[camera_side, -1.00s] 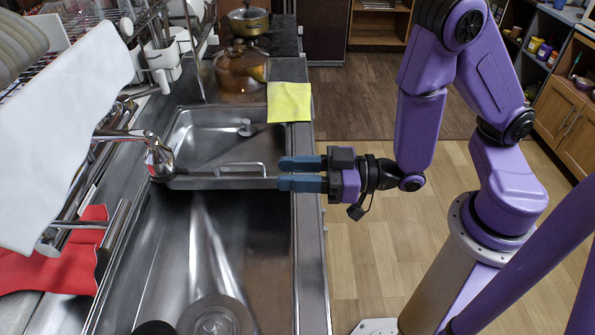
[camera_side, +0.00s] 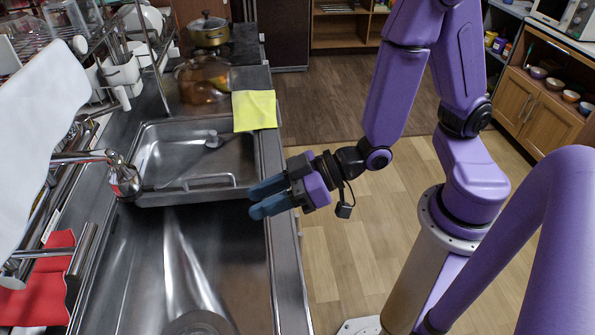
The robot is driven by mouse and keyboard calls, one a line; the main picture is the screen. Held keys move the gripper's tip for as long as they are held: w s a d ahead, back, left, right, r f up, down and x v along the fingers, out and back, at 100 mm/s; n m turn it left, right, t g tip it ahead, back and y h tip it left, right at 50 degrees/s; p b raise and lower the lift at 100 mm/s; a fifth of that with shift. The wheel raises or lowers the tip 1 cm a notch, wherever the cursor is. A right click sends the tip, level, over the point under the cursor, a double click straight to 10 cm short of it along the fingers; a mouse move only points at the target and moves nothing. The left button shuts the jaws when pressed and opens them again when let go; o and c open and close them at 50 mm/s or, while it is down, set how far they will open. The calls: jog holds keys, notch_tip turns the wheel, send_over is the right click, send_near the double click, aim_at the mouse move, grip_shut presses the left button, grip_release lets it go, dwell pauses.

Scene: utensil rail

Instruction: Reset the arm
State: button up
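My gripper (camera_side: 258,200) is at the end of the purple arm, over the front edge of the counter just right of the sink. Its two blue fingers point left and are a little apart, with nothing visible between them. The fingertips are near the right end of the sink's metal handle bar (camera_side: 208,182), and I cannot tell how far above the counter they are.
The steel sink (camera_side: 165,153) holds a small grey item. A yellow cloth (camera_side: 254,110) hangs at the counter edge behind my gripper. A faucet (camera_side: 122,175), red cloth (camera_side: 45,280), dish rack and pots (camera_side: 208,32) stand left and back.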

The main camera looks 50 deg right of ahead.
jog(key=s+d+r+n+g+h, duration=0.2)
jog(key=s+d+g+h, duration=0.2)
jog(key=d, duration=0.4)
jog(key=s+d+r+n+g+h, duration=0.1)
jog(key=s+d+r+g+h, duration=0.1)
jog(key=s+d+g+h, duration=0.3)
jog(key=s+d, duration=0.3)
jog(key=shift+s+d+r+n+h, duration=0.25)
jog(key=shift+s+d+n+h, duration=0.05)
jog(key=shift+d+n+h, duration=0.1)
